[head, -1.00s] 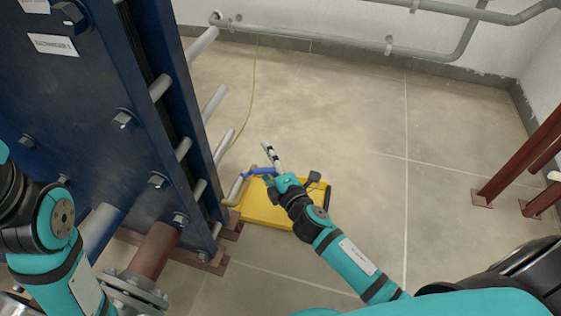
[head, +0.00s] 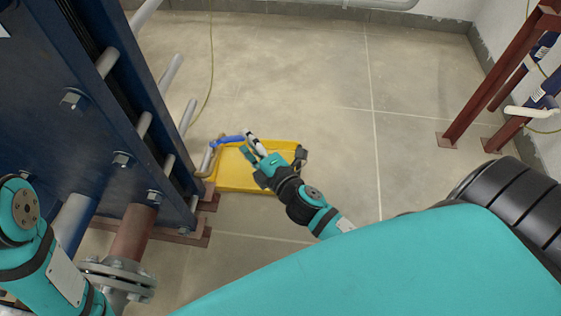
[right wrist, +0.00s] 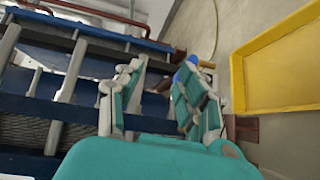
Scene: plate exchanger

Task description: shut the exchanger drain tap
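The drain tap has a blue lever handle (head: 227,140) and sits on a short pipe (head: 206,160) low beside the blue plate exchanger (head: 70,100). The handle points right in the head view, over a yellow tray (head: 235,182). My right gripper (head: 249,148) is at the free end of the handle, fingers parted. In the right wrist view the gripper (right wrist: 163,78) is open with a clear gap. Part of the blue handle (right wrist: 184,74) shows behind its right finger, which hides the rest. I cannot tell whether they touch. My left gripper is out of view.
Brown steel posts (head: 497,80) stand at the right. The floor between is clear.

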